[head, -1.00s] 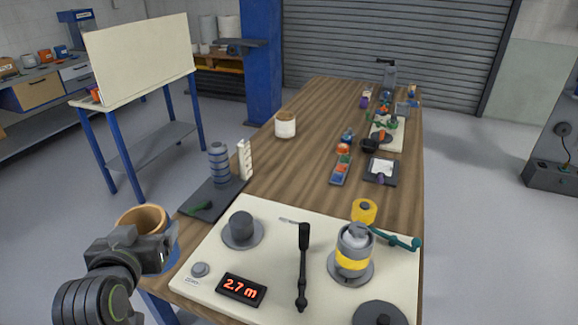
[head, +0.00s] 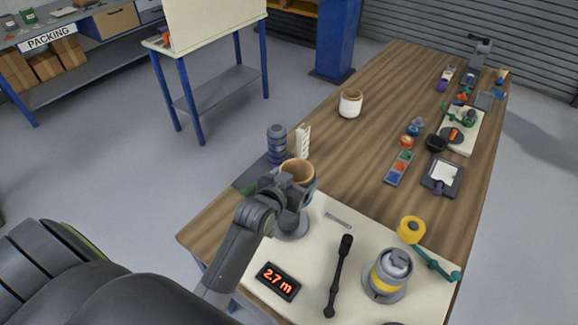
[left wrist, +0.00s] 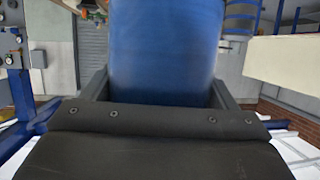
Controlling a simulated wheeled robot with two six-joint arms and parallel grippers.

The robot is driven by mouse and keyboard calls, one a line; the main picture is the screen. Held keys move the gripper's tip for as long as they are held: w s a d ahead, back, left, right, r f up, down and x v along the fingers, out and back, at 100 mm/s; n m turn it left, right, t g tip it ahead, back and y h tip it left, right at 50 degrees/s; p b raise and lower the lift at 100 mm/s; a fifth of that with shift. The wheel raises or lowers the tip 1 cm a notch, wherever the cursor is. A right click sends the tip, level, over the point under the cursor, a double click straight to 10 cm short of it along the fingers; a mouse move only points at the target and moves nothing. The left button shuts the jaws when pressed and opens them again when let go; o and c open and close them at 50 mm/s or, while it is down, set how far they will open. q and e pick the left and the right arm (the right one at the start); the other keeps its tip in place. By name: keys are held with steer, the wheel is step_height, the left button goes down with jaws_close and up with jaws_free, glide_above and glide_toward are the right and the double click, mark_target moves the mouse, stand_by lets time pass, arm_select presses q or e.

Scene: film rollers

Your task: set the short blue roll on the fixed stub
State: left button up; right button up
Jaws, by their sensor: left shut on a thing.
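The short blue roll shows blue in the left wrist view (left wrist: 163,50), between my fingers. In the head view its tan, open top (head: 297,168) shows. My left gripper (head: 300,183) is shut on it and holds it upright. The fixed stub (head: 291,226) is a grey post on a round grey base on the cream board. In the head view the roll and gripper appear just above it and cover most of the post. I cannot tell whether the roll is centred over it or touching it. My right gripper is not in view.
The cream board (head: 335,262) also carries a 2.7 m display (head: 277,281), a black lever (head: 339,275) and a grey-and-yellow spindle (head: 389,272). A yellow roll (head: 411,229) stands behind. A stack of blue-grey rings (head: 277,145) stands close behind the held roll.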

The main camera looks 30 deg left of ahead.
arm_select(q)
steer(key=shift+s+a+f+p, duration=0.25)
steer(key=shift+a+f+p, duration=0.15)
steer(key=shift+a+p, duration=0.25)
step_height(320, 180, down, 7)
steer(key=b, duration=0.7)
steer(key=shift+s+a+f, duration=0.15)
steer(key=shift+f+b, duration=1.2)
steer(key=shift+f, duration=0.8)
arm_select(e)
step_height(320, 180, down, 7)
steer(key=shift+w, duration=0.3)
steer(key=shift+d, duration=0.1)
arm_select(q)
steer(key=o, duration=1.1)
steer(key=shift+s, duration=0.1)
